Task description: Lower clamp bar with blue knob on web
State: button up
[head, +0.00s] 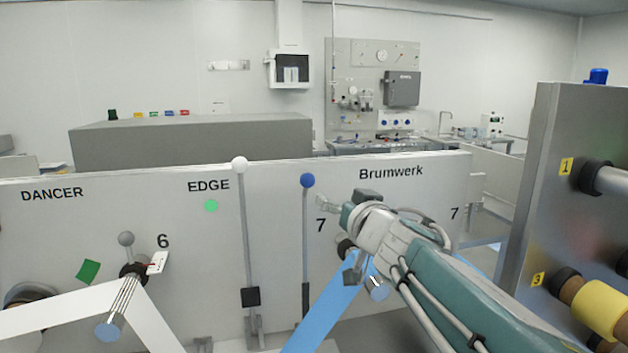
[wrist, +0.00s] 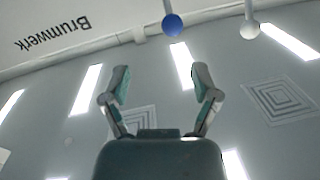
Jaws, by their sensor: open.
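The blue knob (head: 307,181) tops a thin upright grey rod (head: 306,240) in front of the white panel, left of my gripper. The blue knob also shows in the wrist view (wrist: 172,24), beyond the fingertips and a little above them in the picture. My gripper (head: 328,206) is open and empty, apart from the knob. In the wrist view its two fingers (wrist: 161,85) are spread with nothing between them. A blue web (head: 326,308) runs down from a roller below the gripper.
A second rod with a white knob (head: 239,164) stands left of the blue one; it also shows in the wrist view (wrist: 249,29). A white web (head: 60,309) passes roller 6. A metal side plate (head: 555,190) with rollers stands at the right.

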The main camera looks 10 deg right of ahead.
aim_at(311, 183)
jog(key=w+a, duration=0.1)
jog(key=w, duration=0.2)
jog(key=w+a+y, duration=0.1)
jog(key=w, duration=0.3)
jog(key=w+a+y, duration=0.1)
jog(key=w, duration=0.3)
jog(key=shift+w+r+n, duration=0.25)
jog(key=shift+n, duration=0.15)
grip_shut()
